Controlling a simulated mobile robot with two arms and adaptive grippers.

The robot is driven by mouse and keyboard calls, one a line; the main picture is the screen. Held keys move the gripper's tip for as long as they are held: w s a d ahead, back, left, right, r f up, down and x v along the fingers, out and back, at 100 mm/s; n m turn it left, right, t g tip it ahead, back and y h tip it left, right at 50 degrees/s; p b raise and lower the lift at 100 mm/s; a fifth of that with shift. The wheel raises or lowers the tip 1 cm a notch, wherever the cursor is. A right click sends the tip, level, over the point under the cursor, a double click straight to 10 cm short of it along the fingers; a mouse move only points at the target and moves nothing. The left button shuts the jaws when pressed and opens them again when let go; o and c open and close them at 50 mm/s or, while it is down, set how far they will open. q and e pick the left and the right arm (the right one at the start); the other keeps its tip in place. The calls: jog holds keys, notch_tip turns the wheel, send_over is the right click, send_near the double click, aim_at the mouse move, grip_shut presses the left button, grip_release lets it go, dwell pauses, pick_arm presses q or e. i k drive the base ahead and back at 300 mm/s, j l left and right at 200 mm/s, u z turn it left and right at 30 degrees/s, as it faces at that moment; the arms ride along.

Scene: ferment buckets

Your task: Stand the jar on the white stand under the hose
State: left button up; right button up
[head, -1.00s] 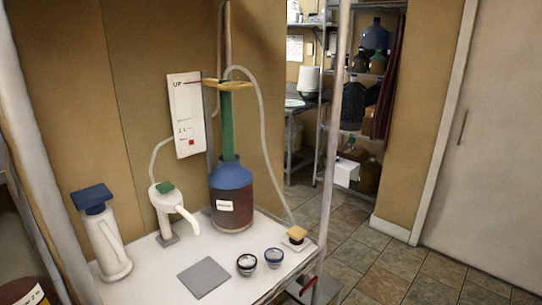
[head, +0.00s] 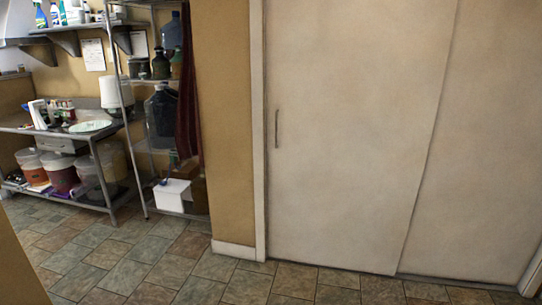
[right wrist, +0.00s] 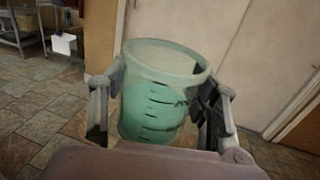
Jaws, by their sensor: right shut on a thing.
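A translucent green jar (right wrist: 158,100) with dark level marks on its side shows in the right wrist view. My right gripper (right wrist: 158,108) is shut on it, with one finger on each side. The jar looks open at the top and roughly upright, and its lower part is partly hidden by my gripper's body. It is held clear of the tiled floor behind it. My left gripper is not in view.
A pale sliding door (head: 350,130) fills the right of the head view. At the left stand a steel table (head: 60,133) with buckets (head: 62,172) below it and a metal shelf rack (head: 155,145) with jugs. The tiled floor (head: 170,265) in front is clear.

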aim_at(178, 187)
jog(key=i+l, duration=0.15)
jog(key=i, duration=0.45)
jog(key=i+l, duration=0.15)
jog(key=i, duration=0.45)
jog(key=i+l, duration=0.15)
jog(key=i, duration=0.4)
jog(key=i+j+u, duration=0.3)
jog(key=u, duration=0.15)
jog(key=i+u, duration=0.95)
jog(key=i+l+u, duration=0.2)
jog(key=i+u, duration=0.3)
jog(key=i+j+z, duration=0.15)
jog(key=i, duration=0.3)
jog(key=i+j+z, duration=0.15)
jog(key=i, duration=0.3)
jog(key=i+j+z, duration=0.15)
jog(key=i, duration=0.3)
jog(key=i+j+z, duration=0.15)
jog(key=i+j, duration=0.15)
jog(key=i, duration=0.1)
